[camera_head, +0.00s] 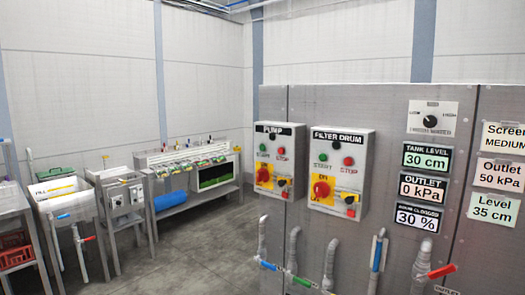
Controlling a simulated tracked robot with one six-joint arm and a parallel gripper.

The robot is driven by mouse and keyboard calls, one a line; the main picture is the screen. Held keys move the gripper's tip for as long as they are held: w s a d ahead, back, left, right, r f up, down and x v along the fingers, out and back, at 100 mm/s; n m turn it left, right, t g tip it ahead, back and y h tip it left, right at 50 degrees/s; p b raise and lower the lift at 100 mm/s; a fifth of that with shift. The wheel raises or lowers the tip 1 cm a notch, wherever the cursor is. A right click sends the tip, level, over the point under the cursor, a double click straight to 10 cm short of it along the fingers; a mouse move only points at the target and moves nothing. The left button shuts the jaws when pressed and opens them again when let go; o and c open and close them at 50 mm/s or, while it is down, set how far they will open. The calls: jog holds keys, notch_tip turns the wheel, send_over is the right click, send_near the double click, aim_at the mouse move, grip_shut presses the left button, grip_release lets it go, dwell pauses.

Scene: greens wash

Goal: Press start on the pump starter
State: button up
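The pump starter (274,137) is a light box labelled PUMP on the left part of the grey panel. Its green start button (263,147) is at the upper left, and its red stop button (281,151) is to the right of that. Below them are a red rotary switch on a yellow plate (263,175) and a small black knob (283,183). The OUTLET display (427,187) reads 0 kPa and the TANK LEVEL display (427,157) reads 30 cm. My gripper is not in view.
A similar FILTER DRUM starter (337,173) is just right of the pump starter. Valve pipes with a blue handle (267,265) and a red handle (442,271) stick out below. Sinks (67,194) and a workbench (187,157) stand at left. The floor (200,245) between is clear.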

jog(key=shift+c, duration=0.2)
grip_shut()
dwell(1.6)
